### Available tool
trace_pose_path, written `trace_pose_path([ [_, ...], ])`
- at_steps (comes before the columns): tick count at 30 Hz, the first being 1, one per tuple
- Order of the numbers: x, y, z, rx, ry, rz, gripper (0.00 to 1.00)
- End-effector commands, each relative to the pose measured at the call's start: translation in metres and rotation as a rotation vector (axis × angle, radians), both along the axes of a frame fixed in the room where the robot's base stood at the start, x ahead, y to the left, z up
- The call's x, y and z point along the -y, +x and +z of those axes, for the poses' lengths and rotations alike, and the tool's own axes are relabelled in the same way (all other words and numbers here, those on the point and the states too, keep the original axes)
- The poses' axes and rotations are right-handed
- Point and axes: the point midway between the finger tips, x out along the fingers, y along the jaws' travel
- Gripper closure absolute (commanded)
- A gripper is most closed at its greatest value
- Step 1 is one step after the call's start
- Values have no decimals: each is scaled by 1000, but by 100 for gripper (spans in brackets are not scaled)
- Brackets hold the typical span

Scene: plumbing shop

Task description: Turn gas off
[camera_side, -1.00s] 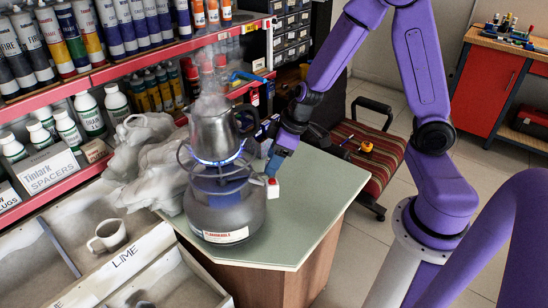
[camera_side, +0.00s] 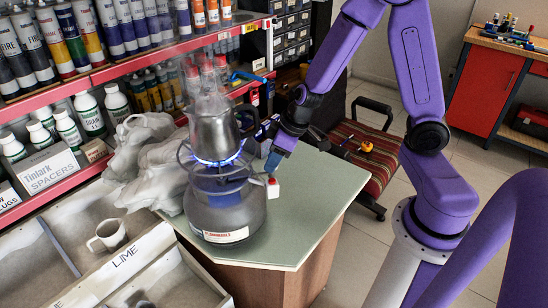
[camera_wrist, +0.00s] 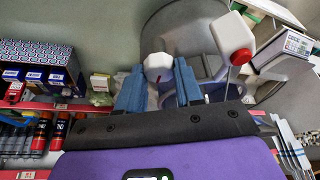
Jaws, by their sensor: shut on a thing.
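A grey gas bottle (camera_side: 228,222) with a burner on top stands on the pale green counter. A blue flame (camera_side: 216,162) burns under a metal pot (camera_side: 214,132), and steam rises from the pot. My gripper (camera_side: 273,165) is at the right side of the burner; its blue fingers also show in the wrist view (camera_wrist: 158,88). They are shut on a white faceted knob (camera_wrist: 158,66) with a small red mark. In the side view my gripper hides the knob. A red and white cube-shaped piece (camera_wrist: 235,38) on a thin stem stands right of the fingers in the wrist view.
A grey lumpy cloth-like mass (camera_side: 150,165) lies left of the bottle. Red shelves (camera_side: 125,65) with bottles and tubes stand behind. The counter (camera_side: 318,190) is clear to the right.

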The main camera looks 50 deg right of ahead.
Motion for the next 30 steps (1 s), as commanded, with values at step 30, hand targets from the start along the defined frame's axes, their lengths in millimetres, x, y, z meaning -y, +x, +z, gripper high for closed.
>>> trace_pose_path([
  [30, -3, -1, 0, -2, -1, -549, 95],
])
